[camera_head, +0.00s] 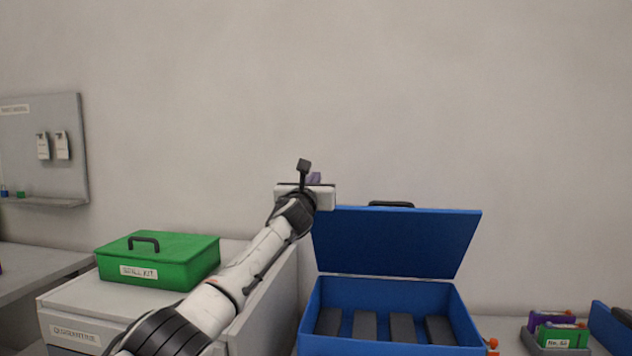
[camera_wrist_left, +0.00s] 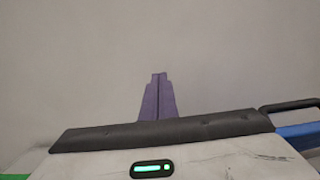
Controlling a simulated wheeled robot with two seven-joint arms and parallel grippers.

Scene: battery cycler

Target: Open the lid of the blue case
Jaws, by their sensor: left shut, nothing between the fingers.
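The blue case (camera_head: 388,294) stands right of centre in the head view. Its lid (camera_head: 395,240) is up, tilted back, with a black handle (camera_head: 391,204) at its top edge. Grey slabs lie in slots inside the case. My left gripper (camera_head: 315,178) is at the upper left corner of the lid, pointing toward the wall. In the left wrist view its purple fingers (camera_wrist_left: 157,98) are together with nothing between them. The lid's handle (camera_wrist_left: 291,108) and a strip of blue lid (camera_wrist_left: 297,130) show at the right edge there. My right gripper is out of view.
A green case (camera_head: 160,260) with a black handle sits on a grey cabinet (camera_head: 85,298) at the left. Small green and purple items (camera_head: 562,336) sit in a dark tray at the lower right. The wall above is bare.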

